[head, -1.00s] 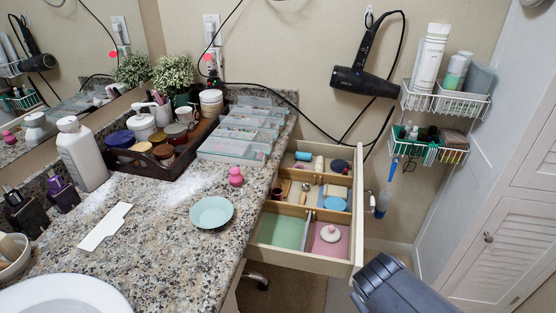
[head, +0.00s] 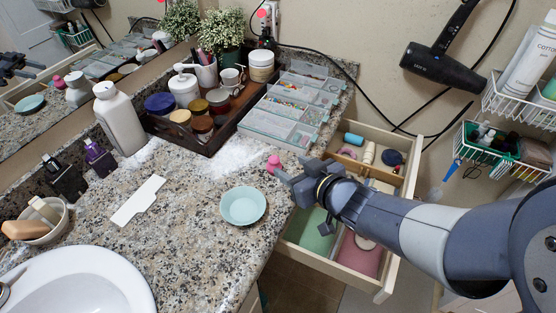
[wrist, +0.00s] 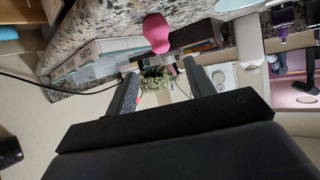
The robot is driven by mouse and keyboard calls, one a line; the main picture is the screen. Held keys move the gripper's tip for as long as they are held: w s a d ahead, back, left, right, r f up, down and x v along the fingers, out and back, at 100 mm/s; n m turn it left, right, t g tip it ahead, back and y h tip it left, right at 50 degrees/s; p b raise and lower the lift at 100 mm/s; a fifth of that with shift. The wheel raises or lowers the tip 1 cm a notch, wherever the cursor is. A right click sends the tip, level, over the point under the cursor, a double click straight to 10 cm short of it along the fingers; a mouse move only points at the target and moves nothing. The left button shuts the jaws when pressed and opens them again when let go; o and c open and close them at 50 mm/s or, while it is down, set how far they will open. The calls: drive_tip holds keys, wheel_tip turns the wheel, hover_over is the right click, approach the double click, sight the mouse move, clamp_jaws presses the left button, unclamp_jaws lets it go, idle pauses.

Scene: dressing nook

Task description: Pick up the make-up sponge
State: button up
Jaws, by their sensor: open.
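The make-up sponge (head: 273,161) is small, pink and rounded with a narrower top. It stands on the granite counter near its right edge, above and right of a pale blue dish (head: 242,206). My gripper (head: 289,184) reaches in from the right, over the counter edge, close to the sponge. It is open, with nothing in it. In the wrist view the sponge (wrist: 157,33) appears above the fingertips (wrist: 162,72), roughly centred between them and apart from them. In the head view the nearer finger comes close to the sponge's lower right; I cannot tell whether they touch.
Clear organiser boxes (head: 283,118) and a dark tray (head: 176,138) of jars stand behind the sponge. The open drawer (head: 389,270) lies below my arm. A white bottle (head: 119,119) and a sink (head: 80,278) are left. Counter between sponge and dish is free.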

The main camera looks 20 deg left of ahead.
sight(277, 163)
drive_tip(key=x, duration=0.3)
drive_tip(key=shift+w+a+f+b, duration=0.1)
drive_tip(key=shift+a+f+b, duration=0.15)
drive_tip(key=shift+b, duration=0.1)
drive_tip(key=b+x, duration=0.1)
drive_tip(key=x, duration=0.3)
drive_tip(key=shift+s+f+b, duration=0.2)
drive_tip(key=shift+f+b, duration=0.1)
drive_tip(key=shift+b, duration=0.05)
drive_tip(key=shift+w+a+f, duration=0.15)
drive_tip(key=shift+w+a, duration=0.2)
drive_tip(key=shift+a, duration=0.1)
drive_tip(key=shift+c, duration=0.3)
drive_tip(key=c, duration=1)
